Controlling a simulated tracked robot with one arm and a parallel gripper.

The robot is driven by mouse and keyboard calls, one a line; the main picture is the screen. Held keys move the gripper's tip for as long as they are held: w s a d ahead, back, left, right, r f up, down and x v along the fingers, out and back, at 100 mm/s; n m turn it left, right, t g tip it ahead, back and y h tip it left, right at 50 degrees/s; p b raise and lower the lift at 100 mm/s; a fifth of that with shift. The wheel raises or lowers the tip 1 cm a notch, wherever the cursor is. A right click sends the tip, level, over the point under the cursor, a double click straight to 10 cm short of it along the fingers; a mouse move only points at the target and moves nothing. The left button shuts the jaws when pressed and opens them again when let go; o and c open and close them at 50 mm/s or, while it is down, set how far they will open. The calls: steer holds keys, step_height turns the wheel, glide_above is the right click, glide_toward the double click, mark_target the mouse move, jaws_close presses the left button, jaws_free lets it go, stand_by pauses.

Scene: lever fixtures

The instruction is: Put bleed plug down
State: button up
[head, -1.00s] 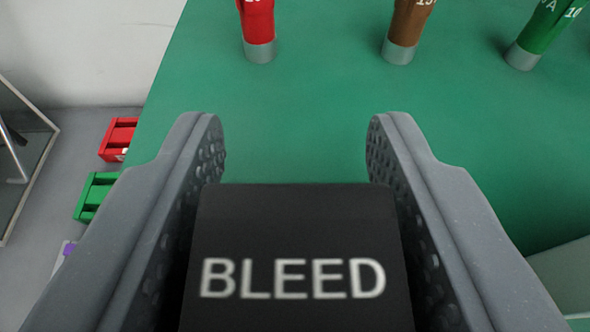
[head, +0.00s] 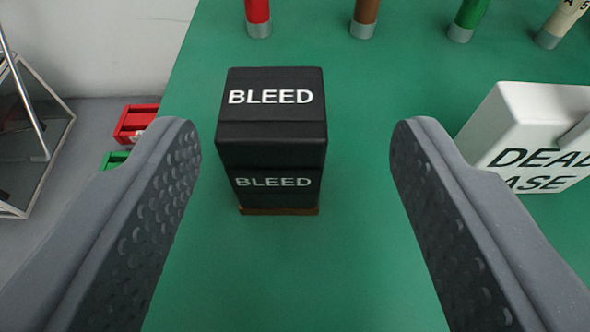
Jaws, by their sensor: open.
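The bleed plug (head: 272,138) is a black block with BLEED in white letters on its top and front. It stands upright on the green table, with a thin brown strip showing at its bottom edge. My gripper (head: 295,135) is open, its two grey dimpled fingers wide apart. The plug is beyond and between the fingers in the picture, nearer the left one, with green surface showing on both sides of it. Neither finger touches it.
A white block with black lettering (head: 530,135) stands to the right, partly behind the right finger. Red (head: 258,15), brown (head: 364,15), green (head: 468,18) and cream cylinders line the back. The table's left edge is close; red and green bins lie beyond it.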

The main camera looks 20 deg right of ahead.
steer(key=p+v, duration=0.1)
steer(key=v, duration=0.6)
steer(key=shift+s+r, duration=0.1)
